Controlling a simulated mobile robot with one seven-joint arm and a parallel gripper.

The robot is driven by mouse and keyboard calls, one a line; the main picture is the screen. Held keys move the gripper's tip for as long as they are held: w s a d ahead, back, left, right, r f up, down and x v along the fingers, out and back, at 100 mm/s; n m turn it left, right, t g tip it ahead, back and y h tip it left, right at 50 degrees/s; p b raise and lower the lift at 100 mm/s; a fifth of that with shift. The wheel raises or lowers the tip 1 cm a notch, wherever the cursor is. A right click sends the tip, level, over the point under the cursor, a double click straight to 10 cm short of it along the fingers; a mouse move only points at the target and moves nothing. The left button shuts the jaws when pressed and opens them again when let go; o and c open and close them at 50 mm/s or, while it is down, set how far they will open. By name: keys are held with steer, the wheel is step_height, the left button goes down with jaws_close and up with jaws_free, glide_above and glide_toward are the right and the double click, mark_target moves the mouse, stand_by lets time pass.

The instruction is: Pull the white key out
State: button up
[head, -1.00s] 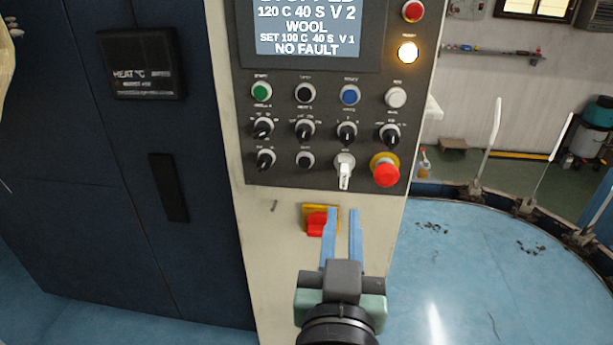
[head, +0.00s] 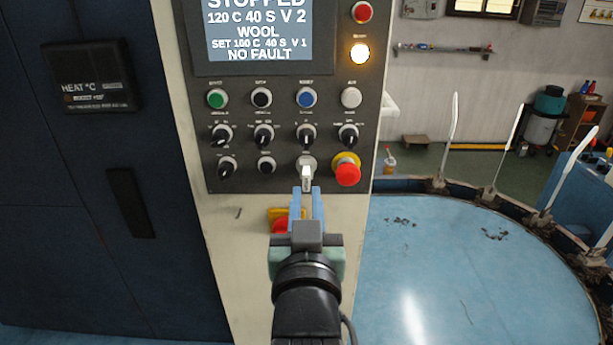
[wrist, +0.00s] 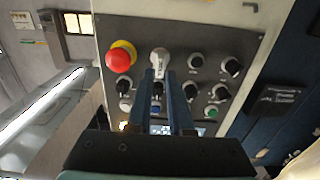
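The white key (head: 306,174) sits in the lower row of the dark control panel, left of the red emergency button, with its grip hanging down. It also shows in the wrist view (wrist: 160,58), where the panel appears upside down. My gripper (head: 306,191) is just below the key, its two blue fingers spread with a gap between them. The key's lower end lines up with that gap. In the wrist view, the fingertips (wrist: 160,74) lie either side of the key's line. Whether they touch it I cannot tell.
The red emergency button (head: 347,174) on its yellow base is close right of the key. Black knobs (head: 307,135) sit just above. A red and yellow switch (head: 280,225) is lower, partly behind my gripper. The screen (head: 256,30) reads stopped.

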mark_target(306, 184)
steer(key=shift+w, duration=2.25)
stand_by(0.4)
steer(key=shift+s, duration=0.15)
stand_by(0.4)
jaws_close()
